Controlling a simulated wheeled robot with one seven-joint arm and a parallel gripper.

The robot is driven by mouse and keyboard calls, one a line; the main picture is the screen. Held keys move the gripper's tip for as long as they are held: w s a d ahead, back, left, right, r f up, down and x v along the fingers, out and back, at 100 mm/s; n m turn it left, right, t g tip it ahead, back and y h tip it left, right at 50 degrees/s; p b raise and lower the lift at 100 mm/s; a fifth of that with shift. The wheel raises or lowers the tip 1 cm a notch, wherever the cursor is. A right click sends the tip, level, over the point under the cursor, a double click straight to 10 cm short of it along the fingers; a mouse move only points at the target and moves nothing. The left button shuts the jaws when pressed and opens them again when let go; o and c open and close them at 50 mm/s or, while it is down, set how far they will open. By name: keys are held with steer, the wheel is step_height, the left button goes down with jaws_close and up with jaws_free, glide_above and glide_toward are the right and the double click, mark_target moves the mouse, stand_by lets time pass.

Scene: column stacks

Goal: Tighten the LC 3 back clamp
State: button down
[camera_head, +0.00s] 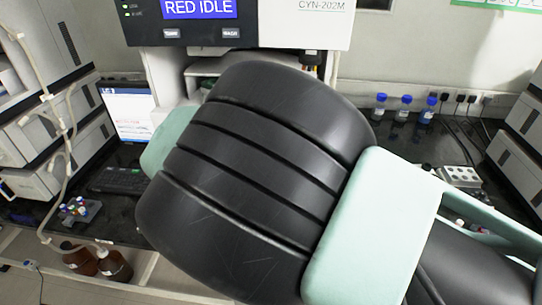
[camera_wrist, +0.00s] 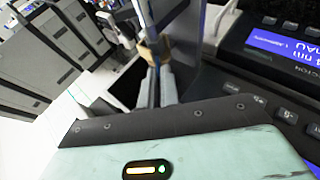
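My gripper (camera_wrist: 158,88) shows in the wrist view, its two grey fingers reaching up from behind my mint-green wrist. A thin blue strip shows between or just behind them, and a tan part (camera_wrist: 152,48) is at or just beyond their tips. I cannot tell whether the fingers touch either one or how far apart they are. I cannot pick out the LC 3 back clamp for sure in either view. In the head view my large black and mint arm covers the middle, and my fingers are hidden.
Grey instrument stacks (camera_head: 38,62) stand at the left, with another (camera_head: 520,130) at the right. An instrument display (camera_head: 200,9) reads RED IDLE. In the wrist view a dark instrument panel (camera_wrist: 285,75) is close at right.

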steer(key=shift+f, duration=0.15)
stand_by(0.3)
steer(key=c, duration=1.6)
jaws_free()
steer(key=b+v, duration=0.5)
steer(key=v, duration=1.2)
steer(key=shift+a, duration=0.3)
